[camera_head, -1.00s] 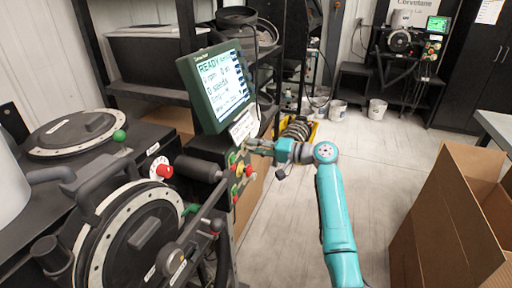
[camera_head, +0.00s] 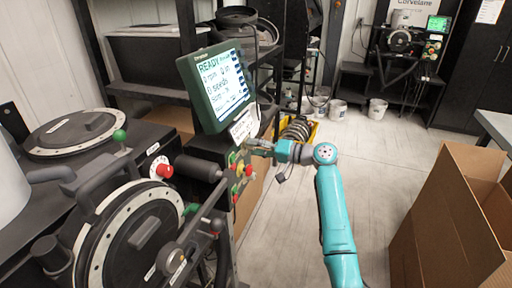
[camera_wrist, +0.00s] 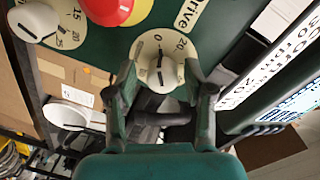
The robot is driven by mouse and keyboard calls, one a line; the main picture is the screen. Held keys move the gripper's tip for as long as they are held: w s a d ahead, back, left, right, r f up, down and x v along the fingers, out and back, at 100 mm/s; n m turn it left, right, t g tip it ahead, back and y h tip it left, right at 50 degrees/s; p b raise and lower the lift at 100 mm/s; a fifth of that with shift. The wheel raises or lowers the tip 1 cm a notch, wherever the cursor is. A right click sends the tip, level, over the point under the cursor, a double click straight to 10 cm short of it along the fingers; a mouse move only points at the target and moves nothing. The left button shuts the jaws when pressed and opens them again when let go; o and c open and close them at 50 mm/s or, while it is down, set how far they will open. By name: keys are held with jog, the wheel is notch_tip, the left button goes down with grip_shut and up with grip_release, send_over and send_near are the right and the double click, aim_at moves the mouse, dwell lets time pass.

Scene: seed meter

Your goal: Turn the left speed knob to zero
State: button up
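A pale knob (camera_wrist: 161,76) sits on a round cream dial (camera_wrist: 147,45) on the green control panel in the wrist view. The dial shows 0 and 20 near its top; the knob's exact setting is hard to read. My gripper (camera_wrist: 160,80) is open, with one finger on each side of this knob. I see no clear contact. A second pale knob (camera_wrist: 36,20) on a dial marked 15, 20 and 25 is at the upper left. In the head view my gripper (camera_head: 252,147) is at the panel (camera_head: 229,183), and the knobs are too small to tell apart there.
A red and yellow button (camera_wrist: 118,8) lies between the two knobs. A green-framed screen (camera_head: 217,87) reading READY stands above the panel. A black machine with a round lid (camera_head: 137,240) is at left. An open cardboard box (camera_head: 445,215) is at right.

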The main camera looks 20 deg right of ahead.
jog(key=shift+d+r, duration=0.1)
jog(key=shift+r, duration=0.05)
jog(key=f+v, duration=0.1)
jog(key=v, duration=1)
jog(key=shift+s+d+r, duration=0.25)
jog(key=shift+r, duration=0.2)
